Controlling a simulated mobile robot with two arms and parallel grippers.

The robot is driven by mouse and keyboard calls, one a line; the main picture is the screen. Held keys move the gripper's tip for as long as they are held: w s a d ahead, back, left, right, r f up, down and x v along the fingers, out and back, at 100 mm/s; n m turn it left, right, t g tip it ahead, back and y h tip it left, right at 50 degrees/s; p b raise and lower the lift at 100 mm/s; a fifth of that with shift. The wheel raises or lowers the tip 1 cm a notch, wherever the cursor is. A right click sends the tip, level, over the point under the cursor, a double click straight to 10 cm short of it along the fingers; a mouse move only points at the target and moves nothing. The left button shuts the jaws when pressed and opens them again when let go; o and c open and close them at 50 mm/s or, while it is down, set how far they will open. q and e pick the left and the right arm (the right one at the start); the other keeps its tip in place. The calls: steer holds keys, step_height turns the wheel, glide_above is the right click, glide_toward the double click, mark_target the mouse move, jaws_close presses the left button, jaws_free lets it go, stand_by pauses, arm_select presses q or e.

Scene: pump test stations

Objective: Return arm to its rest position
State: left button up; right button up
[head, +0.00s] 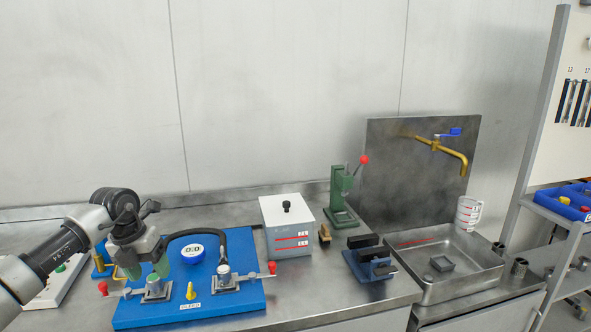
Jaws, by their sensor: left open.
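My left arm comes in from the left edge. Its gripper (147,268) points down over the left part of a blue pump test board (225,308), with its greenish fingers apart. No object shows between the fingers. A grey fitting (157,289) stands on the board just below the fingertips; whether they touch it I cannot tell. A round gauge (193,252) and a black hose (211,232) are right of the gripper. The hose runs down to a second fitting (224,278) with a red-ended lever. My right gripper is not in view.
A grey-white box (288,224) with a black knob stands right of the board. Further right are a green press (341,195), a blue vise (368,264) and a metal sink (458,289) under a brass tap (452,153). Bare bench (320,292) lies in front of the box.

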arm_select(q)
steer(key=s+d+n+t+h, duration=0.25)
steer(key=d+h, duration=0.55)
steer(key=d, duration=0.6)
steer(key=s+d+n+t+h, duration=0.1)
steer(key=s+d+t+h, duration=0.45)
steer(key=d, duration=0.85)
steer(key=s+a+f+n+t+y, duration=0.3)
steer(key=s+a+f+n+y, duration=0.35)
steer(key=n, duration=0.75)
steer(key=s+a+f+n+t+y, duration=0.25)
steer(key=a+f+n+y, duration=0.5)
steer(key=n, duration=0.55)
steer(key=s+a+f+n+g, duration=0.1)
steer(key=s+f+g, duration=0.15)
steer(key=s, duration=0.45)
steer(key=s+a+f+n+g+y, duration=0.1)
steer(key=s+f+g, duration=0.1)
steer(key=s+g, duration=0.3)
steer(key=s+a+f+n+g, duration=0.1)
steer(key=s+f+n+g, duration=0.15)
steer(key=s, duration=0.55)
step_height(320, 180, down, 27)
steer(key=s+m+g, duration=0.1)
steer(key=s+g, duration=0.1)
steer(key=s+a+f+g, duration=0.1)
steer(key=s+a+f, duration=0.2)
steer(key=s+f, duration=1.1)
steer(key=shift+s, duration=0.95)
